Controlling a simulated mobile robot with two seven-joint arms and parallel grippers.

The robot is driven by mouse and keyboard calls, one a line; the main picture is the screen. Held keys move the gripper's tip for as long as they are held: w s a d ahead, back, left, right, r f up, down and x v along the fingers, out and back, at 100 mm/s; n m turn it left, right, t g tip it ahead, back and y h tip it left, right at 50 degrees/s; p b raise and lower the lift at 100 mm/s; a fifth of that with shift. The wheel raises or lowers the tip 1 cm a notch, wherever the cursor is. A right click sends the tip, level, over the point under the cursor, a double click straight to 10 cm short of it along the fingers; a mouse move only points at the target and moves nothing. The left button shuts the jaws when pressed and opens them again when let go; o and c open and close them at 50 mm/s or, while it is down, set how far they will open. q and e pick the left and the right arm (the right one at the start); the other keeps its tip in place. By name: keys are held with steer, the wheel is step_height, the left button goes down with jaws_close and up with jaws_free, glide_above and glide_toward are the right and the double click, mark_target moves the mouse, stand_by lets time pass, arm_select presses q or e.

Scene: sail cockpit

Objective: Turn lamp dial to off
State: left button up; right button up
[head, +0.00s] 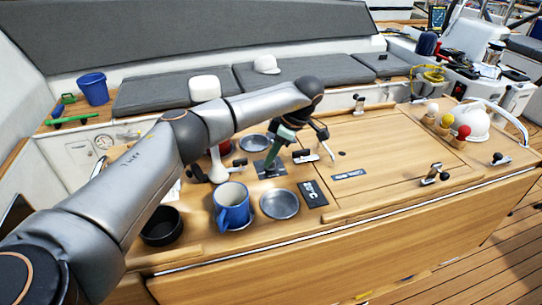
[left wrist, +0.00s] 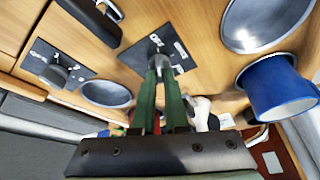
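A dark square plate (head: 268,170) with a small knob lies on the wooden top, below my left gripper (head: 272,158). In the left wrist view the plate (left wrist: 136,52) has white marks, and its grey knob (left wrist: 163,61) is at the tips of my left gripper's green fingers (left wrist: 164,72). The fingers are close together with a narrow gap. They partly cover the knob, so its pointer and their contact with it are hidden. A second dark plate with a knob (left wrist: 58,72) is farther left in that view. I cannot read which is the lamp's. My right gripper is not in view.
A blue mug (head: 232,207), a metal bowl (head: 280,204) and a black bowl (head: 161,226) stand nearby. Another metal bowl (head: 254,142) lies behind the plate. A black panel (head: 312,194) is to the right. The wooden hatch (head: 385,145) is mostly clear.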

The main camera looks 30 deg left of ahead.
arm_select(q)
steer(key=o, duration=0.5)
steer(key=shift+c, duration=0.2)
steer(key=b+v, duration=0.1)
steer(key=v, duration=1.1)
steer(key=shift+d+r, duration=0.15)
steer(key=shift+r, duration=0.15)
